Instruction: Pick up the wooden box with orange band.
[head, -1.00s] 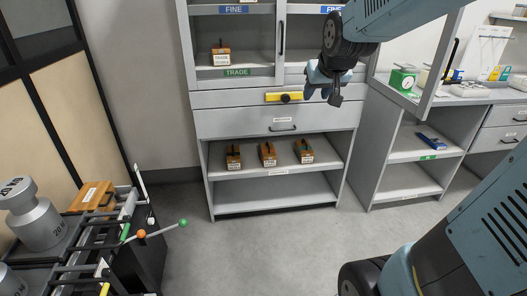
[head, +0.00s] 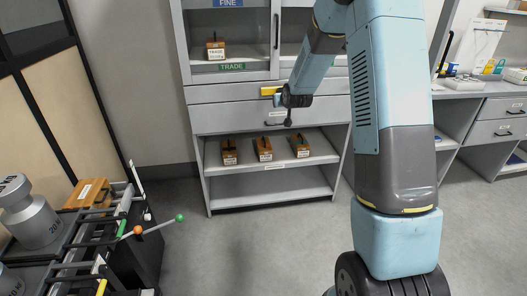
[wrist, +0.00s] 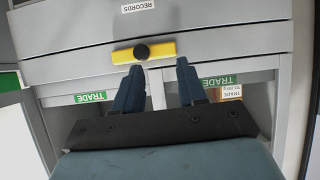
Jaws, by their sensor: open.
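Several small wooden boxes with dark handles and white labels stand in the grey cabinet. Three are on its open lower shelf: left box (head: 229,152), middle box (head: 263,149) and right box (head: 299,146). Another box (head: 215,49) stands on the upper shelf above a green TRADE label; a wooden box with a label (wrist: 231,92) shows at the right in the wrist view. I cannot tell which has an orange band. My gripper (head: 277,99) is in front of the drawers, above the lower-shelf boxes. Its two blue fingers (wrist: 160,68) are apart and empty.
A yellow bar with a black knob (wrist: 143,52) is on the cabinet front by my fingertips. A rack at the left holds a steel weight (head: 31,215) and a larger wooden box (head: 88,193); rods with coloured balls stick out. Floor before the cabinet (head: 245,240) is clear.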

